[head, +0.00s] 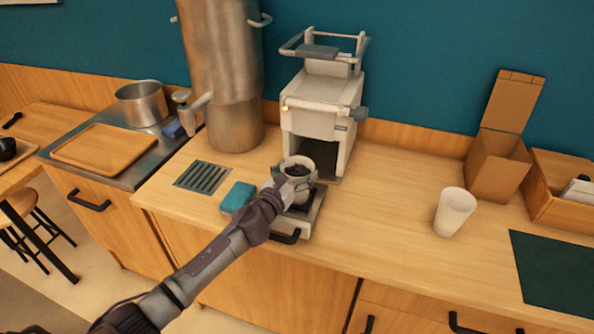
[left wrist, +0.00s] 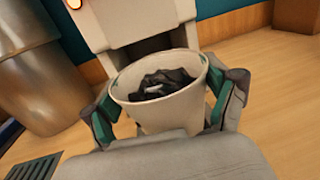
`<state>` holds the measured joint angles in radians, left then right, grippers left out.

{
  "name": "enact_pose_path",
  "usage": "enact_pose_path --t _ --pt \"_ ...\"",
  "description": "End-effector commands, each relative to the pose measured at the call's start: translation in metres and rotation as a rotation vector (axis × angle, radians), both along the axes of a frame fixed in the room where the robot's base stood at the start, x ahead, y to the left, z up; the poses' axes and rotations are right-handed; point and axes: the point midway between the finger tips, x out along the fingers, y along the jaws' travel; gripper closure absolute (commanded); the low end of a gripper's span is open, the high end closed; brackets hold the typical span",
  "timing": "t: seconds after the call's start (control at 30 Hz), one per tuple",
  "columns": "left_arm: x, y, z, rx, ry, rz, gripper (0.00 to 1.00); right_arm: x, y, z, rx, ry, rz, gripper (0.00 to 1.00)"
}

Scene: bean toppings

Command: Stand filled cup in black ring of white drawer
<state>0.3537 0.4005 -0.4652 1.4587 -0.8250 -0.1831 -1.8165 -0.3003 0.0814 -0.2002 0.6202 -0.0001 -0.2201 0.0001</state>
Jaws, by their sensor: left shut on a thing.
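A white cup (head: 299,167) with dark contents is held in my left gripper (head: 289,184), in front of the white machine (head: 322,112). In the left wrist view the cup (left wrist: 160,112) sits upright or nearly so between the two green-padded fingers (left wrist: 165,115), with black pieces inside. The white drawer (head: 310,214) is pulled out of the machine's base, with its black handle at the front. The cup is over the drawer. The black ring is mostly hidden by the cup and gripper, and I cannot tell whether the cup touches it. My right gripper is not in view.
A second white cup (head: 454,211) stands on the counter to the right. A teal block (head: 238,197) and a drain grate (head: 203,176) are left of the drawer. A tall metal urn (head: 228,80) stands behind left. A cardboard box (head: 497,160) and dark green mat (head: 555,270) are at right.

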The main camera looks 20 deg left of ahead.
Motion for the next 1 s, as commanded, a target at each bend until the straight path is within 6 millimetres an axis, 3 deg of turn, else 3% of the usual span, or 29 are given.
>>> enact_pose_path --t 0.3,0.33,0.4,0.77,1.0 --pt "0.000 0.000 0.000 0.000 -0.003 0.000 0.84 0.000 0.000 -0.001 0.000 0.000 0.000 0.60" --pt "0.000 0.000 0.000 0.000 -0.003 0.000 0.09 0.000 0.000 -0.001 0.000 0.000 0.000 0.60" --pt "0.000 0.000 0.000 0.000 -0.003 0.000 0.00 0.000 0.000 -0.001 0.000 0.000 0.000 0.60" --pt "-0.002 0.001 -0.003 0.002 0.002 0.000 0.00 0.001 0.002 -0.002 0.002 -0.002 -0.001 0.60" --pt "-0.037 0.008 -0.004 0.004 0.002 -0.001 0.00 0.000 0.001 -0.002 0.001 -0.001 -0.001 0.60"
